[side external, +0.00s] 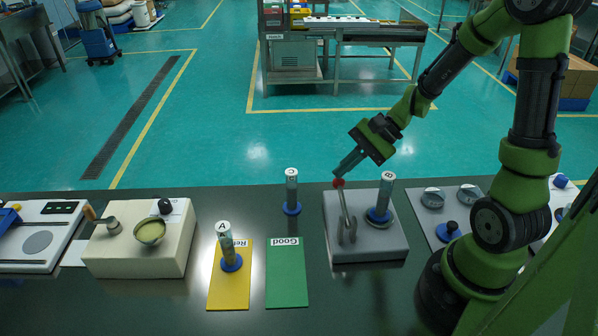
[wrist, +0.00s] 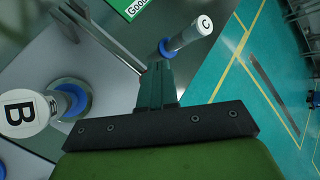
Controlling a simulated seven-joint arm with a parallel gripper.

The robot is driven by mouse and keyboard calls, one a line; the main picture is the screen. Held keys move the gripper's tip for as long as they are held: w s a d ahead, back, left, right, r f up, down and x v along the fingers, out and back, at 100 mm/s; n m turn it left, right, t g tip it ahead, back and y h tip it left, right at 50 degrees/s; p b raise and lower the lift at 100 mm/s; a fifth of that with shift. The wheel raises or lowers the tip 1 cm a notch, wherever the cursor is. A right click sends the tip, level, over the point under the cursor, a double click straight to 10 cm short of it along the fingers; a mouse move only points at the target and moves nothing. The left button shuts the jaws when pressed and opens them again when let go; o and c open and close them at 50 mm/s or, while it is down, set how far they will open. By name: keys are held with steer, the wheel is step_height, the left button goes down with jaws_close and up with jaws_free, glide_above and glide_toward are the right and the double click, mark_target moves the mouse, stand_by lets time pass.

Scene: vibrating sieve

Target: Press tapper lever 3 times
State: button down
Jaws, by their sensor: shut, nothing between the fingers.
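The tapper lever (side external: 344,210) is a metal arm with a red knob at its top, standing up on the left part of a grey block (side external: 370,245). My gripper (side external: 340,174) is shut and empty, with its fingertips right at the red knob; I cannot tell if they touch. Cylinder B (side external: 384,198), with a blue base, stands upright on a round plate on the same block. In the wrist view my closed fingers (wrist: 157,72) hide the knob, and cylinder B (wrist: 50,108) is at the left.
Cylinder C (side external: 291,192) stands on the dark table left of the block. Cylinder A (side external: 228,248) stands on a yellow card (side external: 229,297); a green Good card (side external: 287,285) is beside it. A cream block (side external: 140,255) with a pan is further left. A grey tray (side external: 440,205) is right.

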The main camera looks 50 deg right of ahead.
steer(key=shift+r, duration=0.6)
steer(key=shift+r, duration=2.5)
steer(key=shift+d+f, duration=0.1)
steer(key=s+a+r+n+t+h, duration=0.2)
steer(key=s+a+r+n+h, duration=0.3)
steer(key=s+r+n, duration=0.3)
steer(key=a+n, duration=0.1)
steer(key=n, duration=0.2)
steer(key=shift+a+r+n+h, duration=0.15)
steer(key=shift+n+h, duration=0.15)
